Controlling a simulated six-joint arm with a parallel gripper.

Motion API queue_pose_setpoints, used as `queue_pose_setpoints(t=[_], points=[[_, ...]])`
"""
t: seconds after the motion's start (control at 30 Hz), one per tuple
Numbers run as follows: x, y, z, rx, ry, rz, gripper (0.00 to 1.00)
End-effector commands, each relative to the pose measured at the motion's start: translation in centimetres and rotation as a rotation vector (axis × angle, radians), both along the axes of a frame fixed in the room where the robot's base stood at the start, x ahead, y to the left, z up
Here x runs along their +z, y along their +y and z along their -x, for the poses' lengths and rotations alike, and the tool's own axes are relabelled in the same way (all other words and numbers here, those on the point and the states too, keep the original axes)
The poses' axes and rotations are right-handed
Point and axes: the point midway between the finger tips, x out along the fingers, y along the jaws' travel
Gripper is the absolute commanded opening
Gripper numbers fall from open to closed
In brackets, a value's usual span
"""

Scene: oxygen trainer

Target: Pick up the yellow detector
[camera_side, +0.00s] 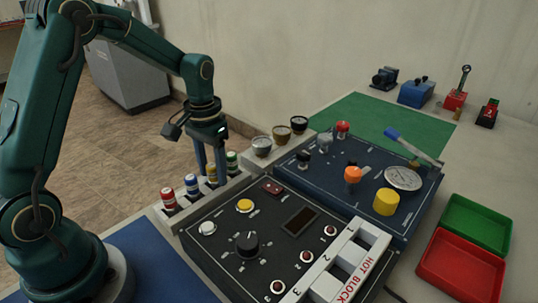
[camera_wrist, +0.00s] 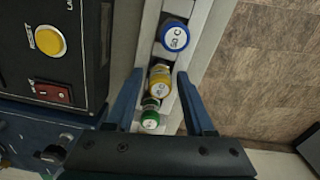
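The yellow-capped detector (camera_side: 212,172) stands in a pale rack among red, blue and green ones. In the wrist view the yellow detector (camera_wrist: 160,80) lies between the two fingertips, with the blue detector (camera_wrist: 175,36) above it and the green one (camera_wrist: 149,120) below. My gripper (camera_side: 211,176) is open, pointing down over the rack, one finger on each side of the yellow detector; its fingertips (camera_wrist: 160,77) also show in the wrist view. A gap shows between the fingers and the cap. I cannot tell the exact height of the fingertips.
The black control box (camera_side: 220,240) with knobs stands beside the rack. Three small cups (camera_side: 281,135) are behind the green detector. A blue panel (camera_side: 335,190) carries a yellow cylinder and a gauge. Green (camera_side: 507,232) and red (camera_side: 462,262) trays lie at the right.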

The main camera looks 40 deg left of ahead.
Motion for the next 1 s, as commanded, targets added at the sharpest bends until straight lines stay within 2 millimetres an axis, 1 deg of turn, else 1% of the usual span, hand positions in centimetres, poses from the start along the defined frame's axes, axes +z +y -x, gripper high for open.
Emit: queue_pose_setpoints(t=[0.03, 0.07, 0.1, 0.13, 0.4, 0.57, 0.67, 0.83, 1.0], points=[[0.0, 0.0, 0.0, 0.0, 0.0, 0.0, 0.29], [0.0, 0.0, 0.0, 0.0, 0.0, 0.0, 0.18], [0.0, 0.0, 0.0, 0.0, 0.0, 0.0, 0.02], [0.0, 0.0, 0.0, 0.0, 0.0, 0.0, 0.0], [0.1, 0.0, 0.0, 0.0, -0.001, 0.0, 0.0], [0.7, 0.0, -0.1, 0.0, -0.003, 0.0, 0.0], [1.7, 0.0, -0.1, 0.0, -0.005, -0.001, 0.0], [4.5, 0.1, -0.1, 0.001, -0.007, -0.002, 0.0], [6.7, 3.4, 2.6, 0.011, -0.006, -0.002, 0.0]])
